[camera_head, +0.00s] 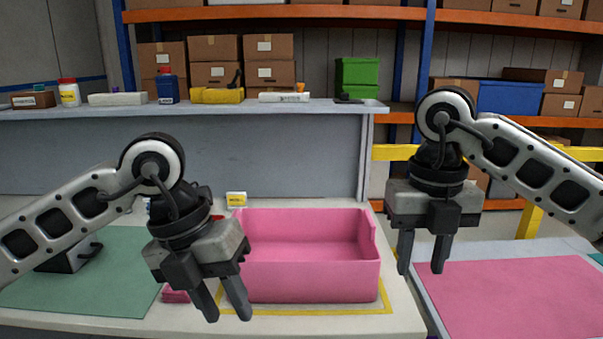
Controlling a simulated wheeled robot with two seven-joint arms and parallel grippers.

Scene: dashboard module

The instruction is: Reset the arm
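My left gripper (228,305) hangs in front of the left end of a pink open box (312,282). Its two fingers point down with a gap between them, and nothing shows between them. My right gripper (422,268) hangs to the right of the pink box, near the table's right edge. Its fingers point down, apart and empty. The pink box stands upright on the table (405,318), inside a yellow outline (388,300), and looks empty from here. Part of its left side is hidden by my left gripper.
A green mat (120,290) with a dark device (68,258) lies at the left. A small yellow-labelled block (236,198) stands behind the box. A pink mat (520,300) lies on another surface at the right. A shelf (300,106) with bottles and tools runs behind.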

